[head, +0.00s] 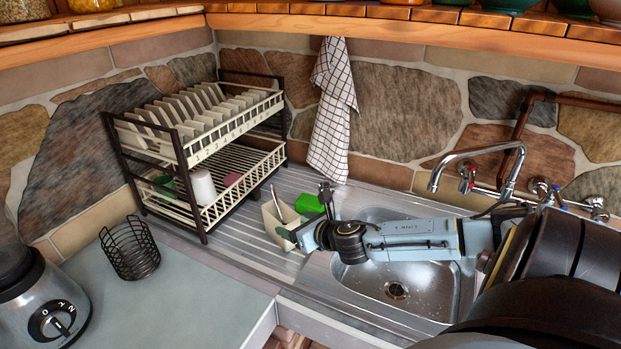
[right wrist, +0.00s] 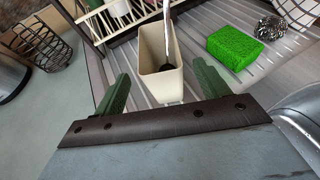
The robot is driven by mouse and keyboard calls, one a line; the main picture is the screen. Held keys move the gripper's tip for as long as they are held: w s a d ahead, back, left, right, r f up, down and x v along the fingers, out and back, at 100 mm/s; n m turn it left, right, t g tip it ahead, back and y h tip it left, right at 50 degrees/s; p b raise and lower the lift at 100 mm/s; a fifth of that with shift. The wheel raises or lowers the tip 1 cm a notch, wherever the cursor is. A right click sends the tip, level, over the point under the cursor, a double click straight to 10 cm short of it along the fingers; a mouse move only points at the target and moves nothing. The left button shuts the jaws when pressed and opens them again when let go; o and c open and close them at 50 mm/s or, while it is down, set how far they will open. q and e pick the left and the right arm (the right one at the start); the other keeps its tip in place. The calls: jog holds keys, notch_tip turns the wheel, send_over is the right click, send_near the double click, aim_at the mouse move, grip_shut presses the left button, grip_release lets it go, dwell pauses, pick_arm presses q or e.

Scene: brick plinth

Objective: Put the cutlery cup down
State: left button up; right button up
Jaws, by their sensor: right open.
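The cutlery cup (head: 272,226) is a tall beige rectangular cup on the ridged metal drainboard, just left of the sink. It also shows in the right wrist view (right wrist: 158,86), with a grey-handled utensil (right wrist: 167,35) standing in it; the utensil's lower end is dark. My right gripper (head: 293,232) reaches in from the right at the cup. In the right wrist view its two green fingers (right wrist: 162,78) are spread apart, one on each side of the cup's near end, with gaps visible. The cup's underside is hidden. My left gripper is not in view.
A dish rack (head: 195,230) with plates and a white cup stands behind left. A green sponge (right wrist: 235,46) and steel wool (right wrist: 270,27) lie right of the cup. A black wire basket (head: 130,250) and blender (head: 40,310) stand on the left counter. The sink (head: 375,285) lies under my arm.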

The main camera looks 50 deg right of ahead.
jog(key=shift+v, duration=2.85)
jog(key=s+a+f+m+g+y, duration=0.1)
jog(key=s+a+f+m+g, duration=0.3)
jog(key=s+a+m, duration=1)
jog(key=s+a+f+m+g+y, duration=0.15)
jog(key=s+a+m+g, duration=0.65)
jog(key=m, duration=1.1)
notch_tip(320, 180, down, 27)
jog(key=t+b, duration=0.1)
jog(key=b, duration=0.3)
jog(key=s+d+f+b, duration=0.1)
jog(key=s+f+b, duration=0.1)
jog(key=s+f, duration=0.6)
jog(key=s+d+f+g+h+b, duration=0.1)
jog(key=s+f, duration=0.7)
jog(key=f, duration=0.5)
jog(key=shift+d+n+b, duration=0.2)
jog(key=shift+n+b, duration=0.1)
jog(key=shift+b, duration=0.1)
